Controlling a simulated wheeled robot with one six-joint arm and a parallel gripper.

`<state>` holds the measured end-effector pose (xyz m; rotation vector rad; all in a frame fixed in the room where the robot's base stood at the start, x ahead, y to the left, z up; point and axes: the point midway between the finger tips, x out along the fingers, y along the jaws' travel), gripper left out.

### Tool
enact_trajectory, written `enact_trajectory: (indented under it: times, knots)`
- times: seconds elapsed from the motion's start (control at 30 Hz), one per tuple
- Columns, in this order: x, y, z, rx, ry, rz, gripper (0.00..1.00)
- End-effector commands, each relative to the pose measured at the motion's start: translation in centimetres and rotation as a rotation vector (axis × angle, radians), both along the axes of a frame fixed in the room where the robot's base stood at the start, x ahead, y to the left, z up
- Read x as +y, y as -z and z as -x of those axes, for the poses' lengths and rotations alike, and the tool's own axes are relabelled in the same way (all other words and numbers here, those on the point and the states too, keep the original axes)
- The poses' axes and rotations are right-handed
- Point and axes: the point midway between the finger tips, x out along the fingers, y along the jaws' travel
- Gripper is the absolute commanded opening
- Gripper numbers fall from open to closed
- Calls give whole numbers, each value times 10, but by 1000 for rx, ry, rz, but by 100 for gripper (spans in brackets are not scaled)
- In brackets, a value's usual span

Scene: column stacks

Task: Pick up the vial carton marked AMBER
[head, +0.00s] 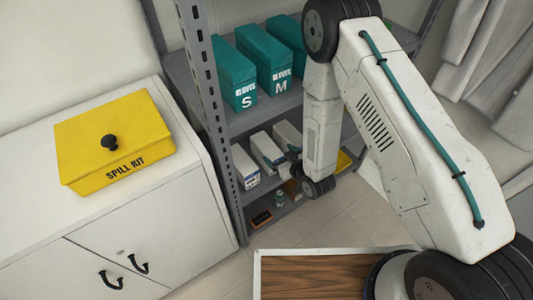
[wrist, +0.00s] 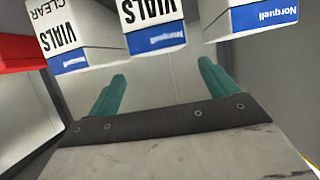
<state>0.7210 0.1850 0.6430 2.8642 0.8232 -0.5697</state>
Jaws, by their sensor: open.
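Three white vial cartons with blue bands stand side by side along the top of the wrist view. The left carton (wrist: 72,30) reads CLEAR VIALS. The middle carton (wrist: 150,22) reads VIALS, with its upper label cut off. The right carton (wrist: 250,14) shows only Norquell on its band. The word AMBER is not readable anywhere. My gripper (wrist: 158,84) is open and empty, its teal fingers apart below the middle carton in the picture. In the head view the cartons (head: 244,167) sit on a lower shelf beside my arm, which hides much of the gripper.
A grey shelf rack (head: 265,118) holds teal glove boxes (head: 264,60) above the cartons. A small dark box (head: 261,218) and bottle (head: 280,198) are below. A yellow spill kit (head: 115,140) sits on a white cabinet (head: 135,235) to the left. A red object (wrist: 20,54) is beside the CLEAR carton.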

Motion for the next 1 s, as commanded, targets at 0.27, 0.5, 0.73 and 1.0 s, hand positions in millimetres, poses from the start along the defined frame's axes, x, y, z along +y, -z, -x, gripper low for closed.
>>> enact_trajectory:
  times: [0.27, 0.5, 0.73, 1.0]
  knots:
    - [18, 15, -24, -1, -3, 0, 85]
    - [35, 30, -48, -1, 0, -1, 85]
    - [37, 31, -52, 0, 0, 0, 85]
    - [37, 31, -52, 0, 0, 0, 30]
